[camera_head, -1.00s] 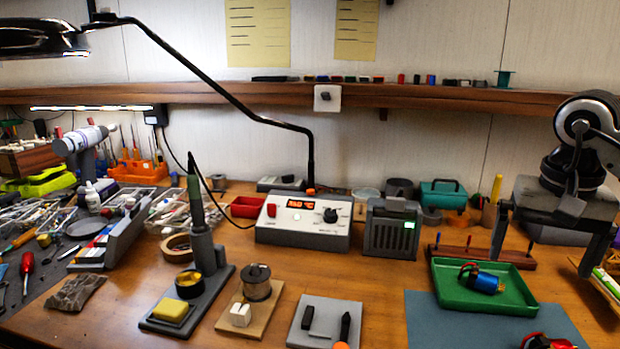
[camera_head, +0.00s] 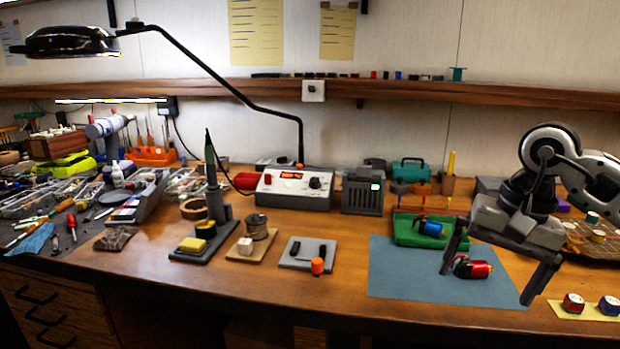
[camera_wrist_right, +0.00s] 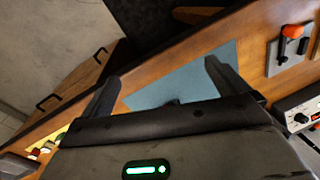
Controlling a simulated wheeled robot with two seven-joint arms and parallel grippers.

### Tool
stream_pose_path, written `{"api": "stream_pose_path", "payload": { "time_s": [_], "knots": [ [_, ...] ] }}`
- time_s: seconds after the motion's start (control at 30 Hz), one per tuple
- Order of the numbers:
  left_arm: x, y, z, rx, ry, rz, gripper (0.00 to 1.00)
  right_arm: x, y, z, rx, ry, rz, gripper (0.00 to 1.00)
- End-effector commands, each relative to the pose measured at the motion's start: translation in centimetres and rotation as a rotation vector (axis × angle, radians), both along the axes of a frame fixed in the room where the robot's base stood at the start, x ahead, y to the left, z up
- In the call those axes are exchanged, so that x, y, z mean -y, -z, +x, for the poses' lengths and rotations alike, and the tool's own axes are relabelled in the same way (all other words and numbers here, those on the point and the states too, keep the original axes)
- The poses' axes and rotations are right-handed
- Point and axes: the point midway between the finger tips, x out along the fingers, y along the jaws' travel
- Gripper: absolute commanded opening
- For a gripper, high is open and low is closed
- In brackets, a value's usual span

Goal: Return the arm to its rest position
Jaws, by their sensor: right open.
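My right gripper (camera_head: 492,275) hangs over the right part of the workbench in the head view, its two dark fingers spread wide with nothing between them in its grip. It also shows in the right wrist view (camera_wrist_right: 160,80), open above the blue mat. A red motor (camera_head: 473,267) lies on the blue mat (camera_head: 400,280), seen behind and between the fingers. A blue motor (camera_head: 430,229) lies in the green tray (camera_head: 405,238) behind the mat. My left gripper is not in view.
A soldering station (camera_head: 292,190), a soldering iron stand (camera_head: 212,235) and a grey pad (camera_head: 295,262) stand left of the mat. A lamp (camera_head: 70,42) arches overhead. Several small round parts sit on a yellow strip (camera_head: 590,312) at the right front edge.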

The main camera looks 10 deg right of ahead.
Motion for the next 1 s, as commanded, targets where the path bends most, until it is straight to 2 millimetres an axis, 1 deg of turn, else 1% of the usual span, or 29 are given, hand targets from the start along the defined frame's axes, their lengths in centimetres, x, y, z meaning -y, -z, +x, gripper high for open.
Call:
{"api": "stream_pose_path", "payload": {
  "time_s": [0.03,0.17,0.27,0.37,0.4,0.43,0.47,0.5,0.57,0.6,0.63,0.67,0.7,0.77,0.8,0.83,0.87,0.9,0.93,0.97,1.0],
  "knots": [
    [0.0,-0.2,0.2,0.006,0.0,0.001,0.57,-1.4,0.8,-0.1,-0.014,0.001,0.048,0.99],
    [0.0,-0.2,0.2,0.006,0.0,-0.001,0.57,-5.6,2.6,-0.4,-0.058,0.027,0.199,0.99],
    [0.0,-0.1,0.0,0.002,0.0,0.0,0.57,-9.6,4.0,-1.2,-0.124,0.067,0.353,0.99],
    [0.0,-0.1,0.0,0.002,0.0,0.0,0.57,-15.0,5.1,-2.7,-0.252,0.15,0.576,0.99],
    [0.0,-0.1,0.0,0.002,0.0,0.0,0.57,-17.6,5.3,-3.6,-0.335,0.208,0.696,0.99],
    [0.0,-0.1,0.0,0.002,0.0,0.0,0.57,-19.7,5.3,-4.3,-0.417,0.265,0.796,0.99],
    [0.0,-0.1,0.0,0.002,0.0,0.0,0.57,-21.5,5.0,-4.9,-0.506,0.329,0.896,0.99],
    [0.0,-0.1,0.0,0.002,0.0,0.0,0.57,-23.6,4.3,-5.6,-0.635,0.425,1.024,0.99],
    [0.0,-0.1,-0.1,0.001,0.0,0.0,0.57,-25.8,3.2,-6.1,-0.851,0.585,1.198,0.99],
    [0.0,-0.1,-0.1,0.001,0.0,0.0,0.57,-26.8,2.5,-6.1,-1.008,0.703,1.305,0.99],
    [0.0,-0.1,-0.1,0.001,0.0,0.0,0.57,-27.1,2.1,-5.9,-1.131,0.796,1.377,0.99],
    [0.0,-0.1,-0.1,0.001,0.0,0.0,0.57,-27.3,1.8,-5.5,-1.261,0.893,1.444,0.99],
    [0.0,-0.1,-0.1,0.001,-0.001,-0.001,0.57,-27.2,1.7,-4.9,-1.441,1.028,1.523,0.99],
    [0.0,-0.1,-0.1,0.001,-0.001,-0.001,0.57,-26.4,2.3,-3.8,-1.726,1.237,1.619,0.99],
    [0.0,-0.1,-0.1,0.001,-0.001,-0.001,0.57,-25.5,3.4,-3.0,-1.927,1.383,1.666,0.99],
    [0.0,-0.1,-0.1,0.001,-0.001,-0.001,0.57,-24.7,4.5,-2.6,-2.08,1.494,1.692,0.99],
    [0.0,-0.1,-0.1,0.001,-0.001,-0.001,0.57,-23.8,5.9,-2.2,2.098,-1.506,-1.604,0.99],
    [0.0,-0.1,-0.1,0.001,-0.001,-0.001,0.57,-22.6,8.1,-1.9,1.984,-1.42,-1.39,0.99],
    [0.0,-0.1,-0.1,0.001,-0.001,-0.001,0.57,-21.7,10.1,-2.0,1.892,-1.35,-1.238,0.99],
    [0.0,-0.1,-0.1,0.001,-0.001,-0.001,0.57,-20.8,12.2,-2.4,1.795,-1.277,-1.096,0.99],
    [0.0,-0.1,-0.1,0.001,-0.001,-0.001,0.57,-19.7,15.0,-3.1,1.674,-1.18,-0.93,0.99]
  ]
}}
